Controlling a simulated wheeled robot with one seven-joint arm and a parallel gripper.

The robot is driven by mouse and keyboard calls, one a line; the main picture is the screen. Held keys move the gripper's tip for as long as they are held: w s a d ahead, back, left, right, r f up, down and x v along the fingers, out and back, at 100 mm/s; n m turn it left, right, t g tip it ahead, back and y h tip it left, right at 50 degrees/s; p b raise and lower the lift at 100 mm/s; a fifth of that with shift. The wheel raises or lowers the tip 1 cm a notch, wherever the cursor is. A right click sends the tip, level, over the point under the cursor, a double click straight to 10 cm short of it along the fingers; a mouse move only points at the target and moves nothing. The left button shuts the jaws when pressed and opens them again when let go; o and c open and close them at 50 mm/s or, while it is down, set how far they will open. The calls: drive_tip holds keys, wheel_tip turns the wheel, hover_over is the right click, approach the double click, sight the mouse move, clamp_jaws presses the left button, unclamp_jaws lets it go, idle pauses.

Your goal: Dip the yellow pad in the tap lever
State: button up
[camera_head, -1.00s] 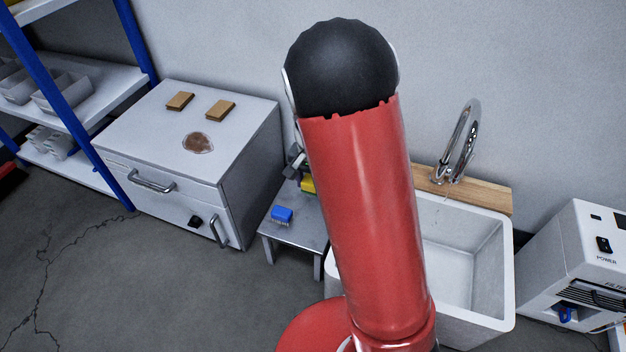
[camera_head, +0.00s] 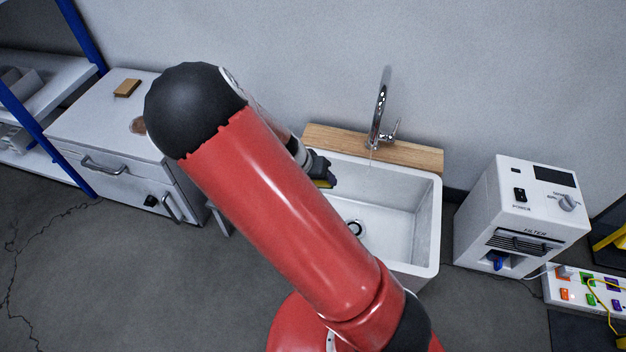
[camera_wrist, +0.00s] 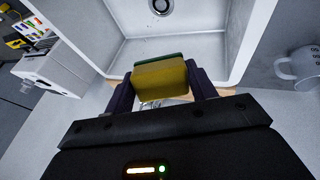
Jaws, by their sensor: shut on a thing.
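My gripper (camera_head: 322,170) is over the left part of the white sink (camera_head: 411,250), in the middle of the head view. It is shut on the yellow pad (camera_head: 324,184), most of which my gripper hides there. In the wrist view, the yellow pad (camera_wrist: 161,80) with a green layer sits between the two fingers of my gripper (camera_wrist: 160,88). The chrome tap (camera_head: 380,105) stands on a wooden ledge behind the sink. Its lever (camera_head: 394,130) is at the right of the spout, and a thin stream shows below the spout. The pad is left of this stream.
The sink drain (camera_head: 356,228) shows beside my arm. A white filter machine (camera_head: 520,215) stands right of the sink, with a power strip (camera_head: 590,290) beyond it. A white cabinet (camera_head: 95,130) with a brown block (camera_head: 127,88) is at the left. A white mug (camera_wrist: 300,68) shows in the wrist view.

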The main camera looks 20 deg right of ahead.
drive_tip(key=w+d+f+b, duration=0.1)
drive_tip(key=d+b, duration=0.1)
drive_tip(key=d, duration=0.4)
drive_tip(key=w+d+f+b, duration=0.1)
drive_tip(key=d+b, duration=0.2)
drive_tip(key=d, duration=0.3)
drive_tip(key=shift+w+f, duration=0.25)
idle(0.4)
